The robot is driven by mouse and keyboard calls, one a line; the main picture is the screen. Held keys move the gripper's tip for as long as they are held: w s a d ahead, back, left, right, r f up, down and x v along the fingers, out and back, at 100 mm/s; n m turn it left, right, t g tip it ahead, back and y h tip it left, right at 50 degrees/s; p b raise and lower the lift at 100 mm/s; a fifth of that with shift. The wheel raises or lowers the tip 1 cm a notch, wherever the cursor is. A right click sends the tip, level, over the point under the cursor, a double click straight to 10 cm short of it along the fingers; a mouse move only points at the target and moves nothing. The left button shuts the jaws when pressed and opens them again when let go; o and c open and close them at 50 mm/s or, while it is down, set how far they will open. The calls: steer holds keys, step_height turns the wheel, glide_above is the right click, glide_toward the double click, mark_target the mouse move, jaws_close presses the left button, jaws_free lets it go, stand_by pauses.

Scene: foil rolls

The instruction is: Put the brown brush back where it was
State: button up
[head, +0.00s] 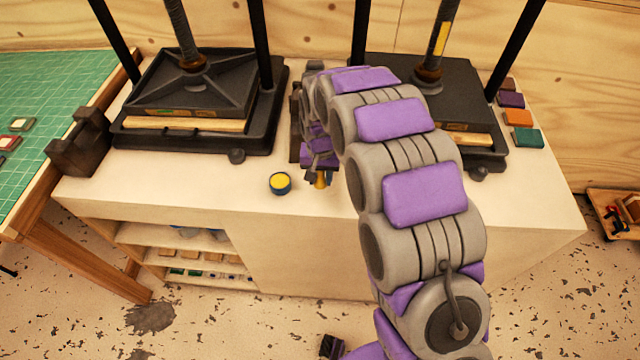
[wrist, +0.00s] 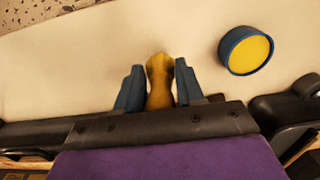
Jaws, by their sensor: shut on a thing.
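The brush (wrist: 160,82) shows as a yellow-brown, waisted shape in the wrist view. My gripper (wrist: 158,88) has its two blue-grey fingers on either side of it and is shut on it. In the head view the brush (head: 321,180) is a small yellow-brown piece below my gripper (head: 320,170), over the front part of the white bench top (head: 230,190). I cannot tell whether the brush touches the bench. The rest of the brush is hidden by my gripper.
A round blue tin with yellow contents (head: 280,183) stands close to the left of my gripper. Black presses stand behind on the left (head: 200,95) and right (head: 455,95). Coloured blocks (head: 518,117) lie at the right. The bench front to the left is clear.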

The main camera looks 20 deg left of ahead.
mark_target(321, 178)
step_height(321, 178, down, 4)
steer(key=shift+d+r+b, duration=0.1)
steer(key=shift+r+b, duration=0.1)
steer(key=shift+b, duration=0.35)
steer(key=o, duration=1)
steer(key=shift+o, duration=0.2)
step_height(321, 178, up, 12)
steer(key=p, duration=0.2)
steer(key=shift+r+p, duration=0.1)
steer(key=shift+p, duration=0.25)
